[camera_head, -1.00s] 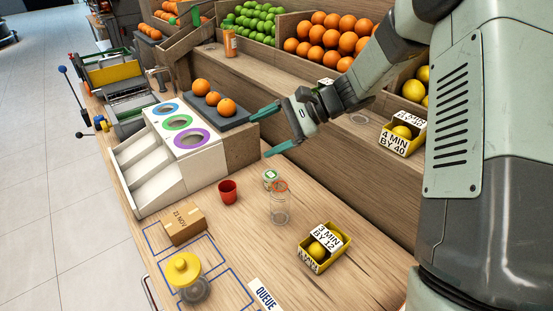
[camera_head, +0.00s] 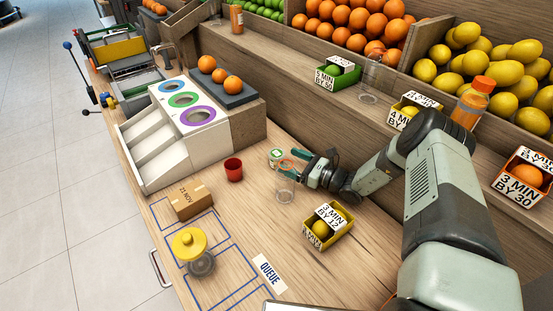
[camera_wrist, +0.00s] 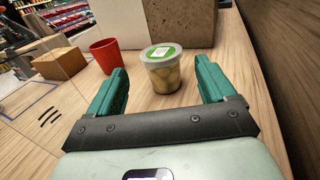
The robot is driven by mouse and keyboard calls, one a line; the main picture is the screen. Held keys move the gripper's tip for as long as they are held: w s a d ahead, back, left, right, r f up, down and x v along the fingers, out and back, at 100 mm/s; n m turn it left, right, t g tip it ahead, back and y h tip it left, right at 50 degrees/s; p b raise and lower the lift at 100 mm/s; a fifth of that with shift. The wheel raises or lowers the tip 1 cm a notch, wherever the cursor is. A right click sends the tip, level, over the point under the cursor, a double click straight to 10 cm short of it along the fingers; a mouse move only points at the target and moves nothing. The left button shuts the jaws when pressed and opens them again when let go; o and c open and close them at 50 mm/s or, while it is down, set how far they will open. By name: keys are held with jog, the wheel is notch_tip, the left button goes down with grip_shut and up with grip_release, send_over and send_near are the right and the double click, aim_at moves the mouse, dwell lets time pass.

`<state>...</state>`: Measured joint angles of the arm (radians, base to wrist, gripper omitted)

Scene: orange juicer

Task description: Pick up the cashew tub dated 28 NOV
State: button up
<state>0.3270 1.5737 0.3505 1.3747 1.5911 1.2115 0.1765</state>
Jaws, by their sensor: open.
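A small clear tub (camera_head: 277,157) with a white lid and a green label stands on the wooden counter, right of the red cup. In the wrist view the tub (camera_wrist: 162,72) is upright, with pale contents; its label is too small to read, so I cannot confirm cashews or 28 NOV. My gripper (camera_head: 292,160) is low over the counter, pointing at the tub. In the wrist view my open gripper (camera_wrist: 160,75) has one finger on either side of the tub's line, with the tub ahead and apart from both fingers.
A red cup (camera_head: 233,169) stands left of the tub. A cardboard box marked 21 NOV (camera_head: 190,201), a yellow-lidded jar (camera_head: 190,244) and a fruit box (camera_head: 327,226) stand nearer. The white-fronted unit (camera_head: 160,145) stands behind left.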

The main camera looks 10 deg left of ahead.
aim_at(277, 153)
jog(key=x, duration=0.6)
jog(key=shift+r, duration=0.1)
jog(key=c, duration=1)
